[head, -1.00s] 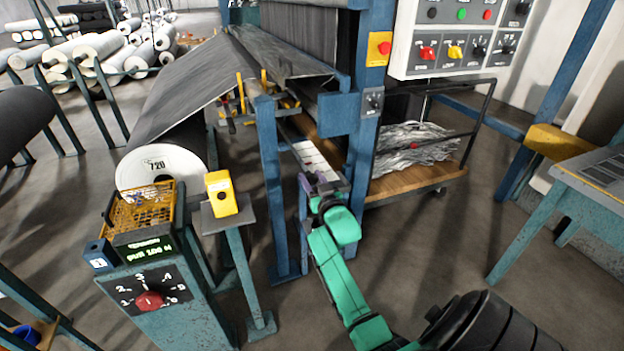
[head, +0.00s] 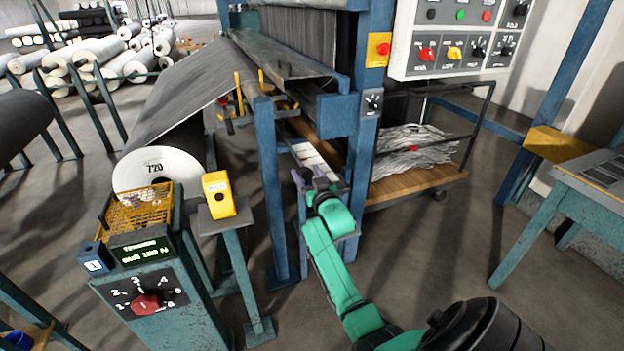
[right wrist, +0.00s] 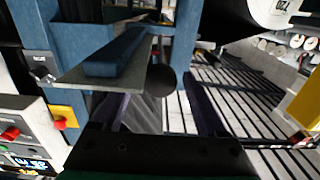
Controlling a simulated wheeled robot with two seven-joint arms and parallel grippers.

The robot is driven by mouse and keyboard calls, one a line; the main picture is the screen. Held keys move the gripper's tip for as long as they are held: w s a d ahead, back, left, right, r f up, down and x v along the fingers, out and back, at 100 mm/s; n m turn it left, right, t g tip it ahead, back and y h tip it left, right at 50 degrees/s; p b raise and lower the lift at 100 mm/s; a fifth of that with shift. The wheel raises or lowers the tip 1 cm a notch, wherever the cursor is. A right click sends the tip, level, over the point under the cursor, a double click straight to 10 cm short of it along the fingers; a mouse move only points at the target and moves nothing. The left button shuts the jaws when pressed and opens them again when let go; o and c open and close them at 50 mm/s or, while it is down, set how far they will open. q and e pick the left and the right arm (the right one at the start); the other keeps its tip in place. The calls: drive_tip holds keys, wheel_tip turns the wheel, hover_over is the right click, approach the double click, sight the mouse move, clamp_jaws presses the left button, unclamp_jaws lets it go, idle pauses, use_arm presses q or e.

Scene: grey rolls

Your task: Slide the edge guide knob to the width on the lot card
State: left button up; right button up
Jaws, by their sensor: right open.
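My right gripper (head: 312,178) reaches in at the machine's front post, by a white marked strip (head: 308,152). In the right wrist view its two purple fingers stand apart, and the gripper (right wrist: 160,115) is open. A dark round knob-like end (right wrist: 160,82) shows between and beyond the fingers, below a grey plate with a blue bar; I cannot tell if a finger touches it. The knob is hidden in the head view. My left gripper is out of view.
A blue post (head: 270,190) stands left of my right gripper. A yellow box (head: 219,195) on a stand and a dial console (head: 145,300) are at left. A wooden cart (head: 400,188) with grey scraps stands at right. Open floor lies in front.

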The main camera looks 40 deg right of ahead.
drive_tip(key=v, duration=1.4)
drive_tip(key=shift+s+a, duration=0.1)
